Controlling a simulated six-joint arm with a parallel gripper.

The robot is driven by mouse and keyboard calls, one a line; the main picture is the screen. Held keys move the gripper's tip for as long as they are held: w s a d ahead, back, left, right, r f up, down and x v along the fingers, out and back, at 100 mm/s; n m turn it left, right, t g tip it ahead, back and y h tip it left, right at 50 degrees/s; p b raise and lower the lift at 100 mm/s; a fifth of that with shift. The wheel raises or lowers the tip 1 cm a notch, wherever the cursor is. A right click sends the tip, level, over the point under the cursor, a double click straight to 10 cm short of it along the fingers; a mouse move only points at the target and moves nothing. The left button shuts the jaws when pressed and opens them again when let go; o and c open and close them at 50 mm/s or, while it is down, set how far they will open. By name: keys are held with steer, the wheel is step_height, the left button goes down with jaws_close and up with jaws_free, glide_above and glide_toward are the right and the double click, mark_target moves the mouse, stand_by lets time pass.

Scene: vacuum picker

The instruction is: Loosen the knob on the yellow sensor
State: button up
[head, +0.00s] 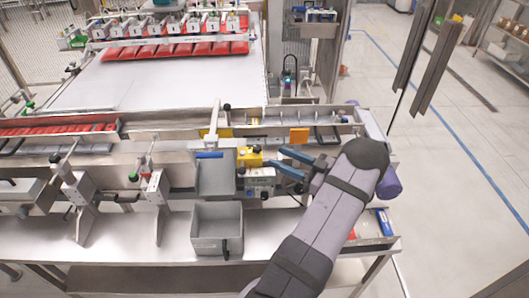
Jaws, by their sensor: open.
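The yellow sensor (249,157) is a small block in the middle of the machine's front rail, above a grey control box (260,181). A small dark knob (257,149) appears on its top; its details are too small to make out. My gripper (275,157) reaches in from the right with two blue fingers. The fingers are spread, with nothing visible between them. Their tips are just right of the yellow sensor, and I cannot tell whether they touch it.
A grey tray (207,187) stands left of the sensor, and a grey bin (196,246) sits in front on the steel table (150,245). An orange block (299,136) stands behind the fingers. Brackets with black knobs line the rail at left.

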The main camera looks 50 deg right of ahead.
mark_target(257, 149)
steer(key=w+a+p, duration=0.1)
steer(key=w+p, duration=0.2)
steer(key=w, duration=0.3)
steer(key=shift+w+a, duration=0.2)
steer(key=shift+w, duration=0.2)
steer(key=c, duration=1.1)
steer(key=shift+o, duration=0.2)
steer(key=shift+f, duration=0.1)
